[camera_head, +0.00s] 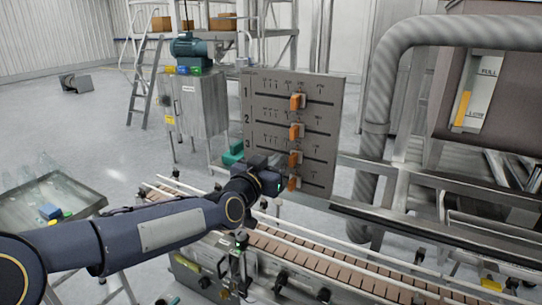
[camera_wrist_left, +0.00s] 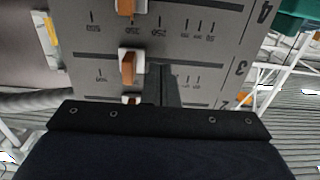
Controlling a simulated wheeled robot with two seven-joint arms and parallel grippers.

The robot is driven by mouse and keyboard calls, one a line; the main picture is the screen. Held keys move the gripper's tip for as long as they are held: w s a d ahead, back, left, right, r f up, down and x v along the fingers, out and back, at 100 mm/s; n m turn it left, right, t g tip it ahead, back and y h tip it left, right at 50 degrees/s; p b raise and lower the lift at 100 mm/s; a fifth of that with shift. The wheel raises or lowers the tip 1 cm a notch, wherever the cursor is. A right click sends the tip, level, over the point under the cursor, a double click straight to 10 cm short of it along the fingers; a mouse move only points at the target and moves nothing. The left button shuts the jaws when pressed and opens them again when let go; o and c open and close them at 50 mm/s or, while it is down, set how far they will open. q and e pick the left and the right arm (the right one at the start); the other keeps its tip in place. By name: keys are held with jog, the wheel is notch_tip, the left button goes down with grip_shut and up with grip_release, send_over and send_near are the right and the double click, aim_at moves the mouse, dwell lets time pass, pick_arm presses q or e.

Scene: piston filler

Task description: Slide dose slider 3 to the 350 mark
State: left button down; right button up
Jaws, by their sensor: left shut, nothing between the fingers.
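The grey dose panel (camera_head: 270,112) has several horizontal slots with orange slider knobs. The knob of dose slider 3 (camera_head: 294,159) is right of the middle of its slot in the head view. In the upside-down left wrist view, this knob (camera_wrist_left: 128,67) is left of my left gripper (camera_wrist_left: 165,70). My left gripper (camera_head: 279,183) is shut and empty at the lower part of the panel. Its fingertips are close beside knob 3, on the label-number side; I cannot tell if they touch. The fingers and knob hide part of scale 3. My right gripper is not in view.
Knob 1 (camera_head: 298,101) and knob 2 (camera_head: 296,131) are above; knob 4 (camera_head: 292,184) is below, close to my gripper. A conveyor (camera_head: 320,255) runs beneath the panel. A thick grey pipe (camera_head: 375,125) stands to its right.

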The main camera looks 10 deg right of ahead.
pick_arm(q)
jog(key=b+v, duration=0.4)
jog(key=v, duration=0.4)
dwell(0.4)
jog(key=s+a+f+n+g+y, duration=0.25)
jog(key=s+a+f, duration=0.3)
jog(key=a, duration=0.35)
jog(key=s+a+f+n+g+y, duration=0.25)
jog(key=s+a+f, duration=0.35)
jog(key=a, duration=0.4)
jog(key=s+a+f+n+g+y, duration=0.1)
jog(key=s+a+f+n+g, duration=0.1)
jog(key=s+f, duration=0.3)
jog(key=s+a+f+n+g, duration=0.2)
jog(key=s+a+f, duration=0.2)
jog(key=s, duration=1)
notch_tip(320, 180, down, 2)
jog(key=shift+f+y, duration=0.1)
jog(key=shift+y, duration=0.3)
